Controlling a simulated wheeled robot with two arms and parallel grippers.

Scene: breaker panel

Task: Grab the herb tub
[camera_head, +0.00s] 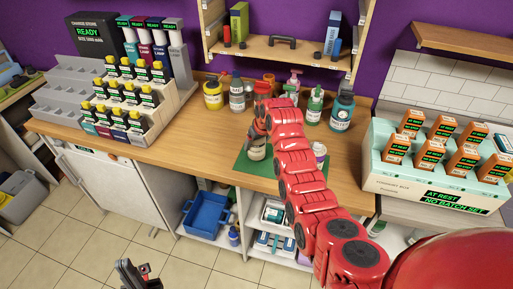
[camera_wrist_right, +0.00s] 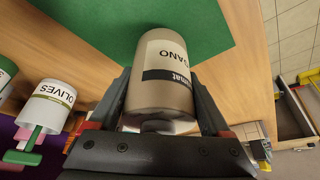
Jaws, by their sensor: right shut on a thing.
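The herb tub (camera_wrist_right: 160,85) is a beige-brown cylinder whose label shows "GANO" in the right wrist view. It sits between the two fingers of my right gripper (camera_wrist_right: 165,100), which is shut on it. In the head view the tub (camera_head: 256,152) shows below my right gripper (camera_head: 257,138), over the green mat (camera_head: 262,167). I cannot tell whether it touches the mat. My red right arm hides part of the mat. My left gripper (camera_head: 135,272) is low at the bottom left, clear of the counter; its opening is unclear.
A white olives jar (camera_wrist_right: 48,105) stands near the mat. Several bottles and jars, including a yellow one (camera_head: 213,97) and a teal one (camera_head: 342,113), line the back of the counter (camera_head: 175,140). A stepped rack (camera_head: 130,100) is at left, a carton box (camera_head: 415,185) at right.

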